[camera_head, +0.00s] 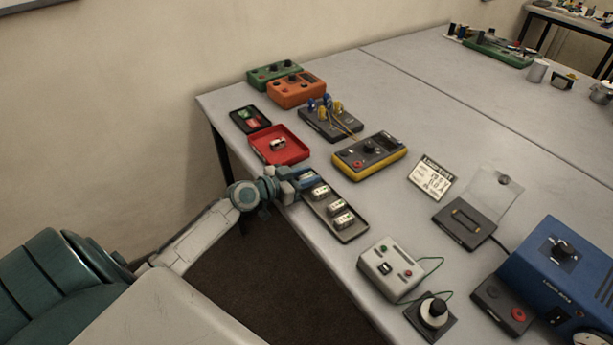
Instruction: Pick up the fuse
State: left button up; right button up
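Several short white cylinders with dark markings, which look like fuses, lie in a long dark tray (350,236) at the table's near left edge. One is at the tray's middle (321,192), and others lie nearer its front end (341,217). Another small white-and-dark piece (278,144) lies in a red tray (294,158). My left gripper (307,180) is low over the far end of the dark tray, just beyond the middle cylinder. Its fingers are small and partly hidden, so I cannot tell whether they hold anything. My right gripper is not in view.
A yellow-edged meter (370,156), a wired dark block (331,124) and orange box (297,90) stand behind. A grey switch box (391,269), an open-lidded dark holder (464,222) and a blue machine (563,265) stand right. The table's far middle is clear.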

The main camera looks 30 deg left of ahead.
aim_at(306, 176)
pick_arm(q)
grip_shut()
jog(key=shift+r, duration=0.1)
jog(key=shift+r, duration=0.5)
notch_tip(306, 176, up, 2)
jog(key=shift+r+b, duration=0.1)
jog(key=shift+b, duration=0.2)
jog(key=shift+y, duration=0.3)
jog(key=s+d, duration=0.2)
jog(key=s, duration=0.2)
jog(key=s+d+r, duration=0.1)
jog(key=s+d, duration=0.2)
jog(key=s, duration=0.2)
jog(key=s+d, duration=0.2)
jog(key=s, duration=0.2)
jog(key=shift+s+d+r+p, duration=0.2)
jog(key=shift+s+r+p, duration=0.05)
jog(key=shift+r+p, duration=0.15)
jog(key=w+d+r+n+t+y, duration=0.1)
jog(key=w+d+r+n+y, duration=0.3)
jog(key=w+d, duration=0.4)
jog(key=shift+w+r+y, duration=0.3)
jog(key=shift+r+y, duration=0.3)
jog(key=shift+y, duration=0.1)
